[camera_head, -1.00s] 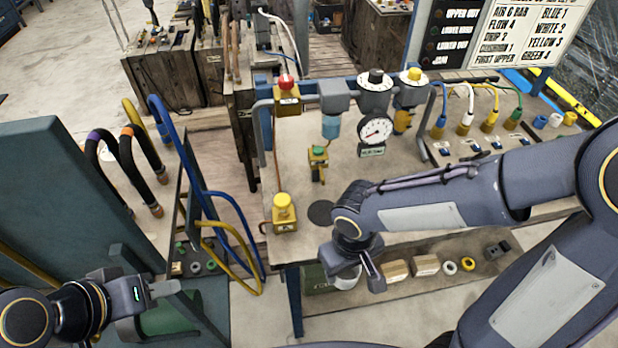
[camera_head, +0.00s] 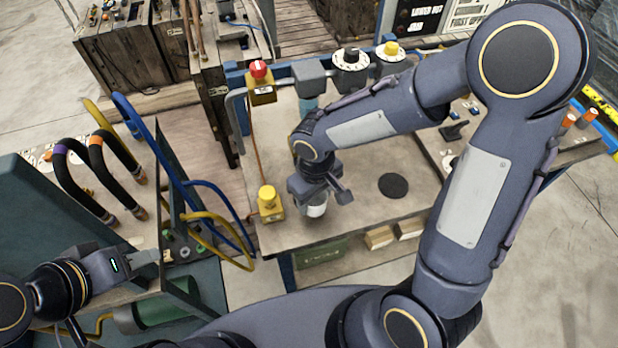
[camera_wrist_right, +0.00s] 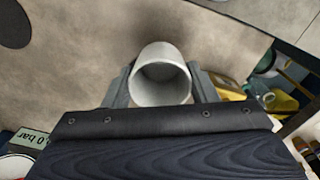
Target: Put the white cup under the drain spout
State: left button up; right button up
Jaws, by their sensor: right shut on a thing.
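My right gripper (camera_head: 316,190) is shut on the white cup (camera_head: 317,210). It holds the cup at the bench's front left, beside the yellow-knobbed block. The wrist view shows the cup (camera_wrist_right: 161,80) between the fingers, its open mouth facing the camera. I cannot tell whether the cup touches the bench. The filter's blue bowl (camera_head: 308,103) shows only in part behind my right arm; the drain spout below it is hidden. My left gripper (camera_head: 150,258) is at lower left, by the green cabinet, away from the cup; its finger gap is unclear.
The yellow-knobbed block (camera_head: 268,203) stands just left of the cup. A dark round disc (camera_head: 393,186) lies on the bench (camera_head: 365,205) to the right, with clear surface around it. A red button (camera_head: 259,70) stands behind. Blue and yellow hoses (camera_head: 190,190) loop at left.

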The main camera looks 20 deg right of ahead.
jog(key=w+p, duration=0.1)
jog(key=w, duration=0.3)
jog(key=shift+w, duration=0.25)
jog(key=shift+s+f+p, duration=0.1)
jog(key=shift+f+p, duration=0.1)
jog(key=shift+p, duration=0.25)
jog(key=shift+f+b, duration=0.75)
jog(key=shift+b, duration=0.05)
jog(key=o, duration=1)
jog(key=shift+c, duration=0.2)
